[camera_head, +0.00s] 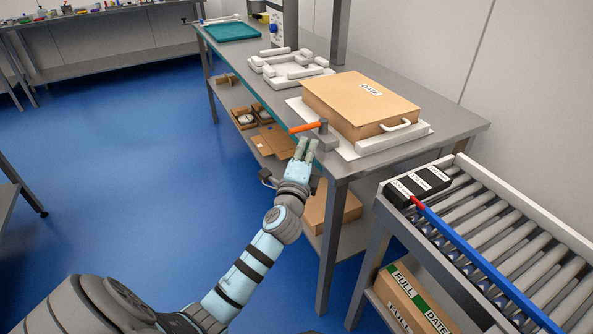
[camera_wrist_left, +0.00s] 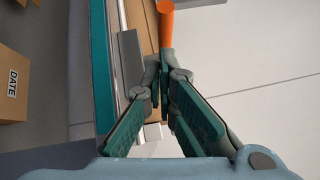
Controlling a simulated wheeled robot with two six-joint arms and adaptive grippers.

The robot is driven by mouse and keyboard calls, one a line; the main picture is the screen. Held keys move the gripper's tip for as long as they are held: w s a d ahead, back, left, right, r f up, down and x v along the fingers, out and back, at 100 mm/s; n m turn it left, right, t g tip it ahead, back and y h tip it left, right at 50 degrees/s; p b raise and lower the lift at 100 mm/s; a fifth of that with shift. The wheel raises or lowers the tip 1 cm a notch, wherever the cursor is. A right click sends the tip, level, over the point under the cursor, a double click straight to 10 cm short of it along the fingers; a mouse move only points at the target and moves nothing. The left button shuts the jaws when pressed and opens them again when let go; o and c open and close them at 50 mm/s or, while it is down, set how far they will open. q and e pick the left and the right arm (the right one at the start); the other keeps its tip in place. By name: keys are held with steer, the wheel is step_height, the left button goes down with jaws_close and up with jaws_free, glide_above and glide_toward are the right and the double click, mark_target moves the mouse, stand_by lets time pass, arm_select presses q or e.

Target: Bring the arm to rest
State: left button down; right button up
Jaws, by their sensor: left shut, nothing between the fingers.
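My left arm comes in from the lower left in the head view. Its left gripper (camera_head: 306,150) is at the near edge of the grey table (camera_head: 455,118), just below an orange-handled lever (camera_head: 307,127). The gripper is shut and holds nothing. In the left wrist view the gripper (camera_wrist_left: 166,88) shows its teal finger pads, and the orange handle (camera_wrist_left: 166,25) appears just beyond the fingertips. I cannot tell whether they touch. My right gripper is in neither view.
A cardboard box labelled DATE (camera_head: 350,100) lies on the table, with white foam pieces (camera_head: 285,64) and a teal tray (camera_head: 231,31) behind. A roller conveyor (camera_head: 500,230) carrying a black box (camera_head: 418,185) stands at the right. Blue floor (camera_head: 140,150) is open at the left.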

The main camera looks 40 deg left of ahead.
arm_select(q)
steer(key=v, duration=1.1)
steer(key=d+f+m+g+h+p, duration=0.1)
steer(key=d+f+m+h, duration=0.2)
steer(key=f+m, duration=1)
steer(key=d+f+m+g+h+p, duration=0.1)
steer(key=d+f+m+h+p, duration=0.3)
steer(key=m, duration=1.7)
steer(key=s+f+m+g, duration=0.3)
steer(key=s+f+m, duration=0.25)
steer(key=f, duration=0.35)
steer(key=s+f+m+g, duration=0.3)
steer(key=s+f+m, duration=0.2)
steer(key=f+m, duration=0.25)
steer(key=s+a+f+m+g+p, duration=0.1)
steer(key=s+f+m+g+p, duration=0.2)
steer(key=s, duration=1.2)
steer(key=s+f+m+g+p, duration=0.3)
steer(key=s+f+m+g, duration=0.3)
steer(key=s, duration=0.9)
steer(key=shift+s+a+f+m, duration=0.3)
steer(key=shift+a+f+m, duration=0.1)
steer(key=shift+f+m, duration=0.15)
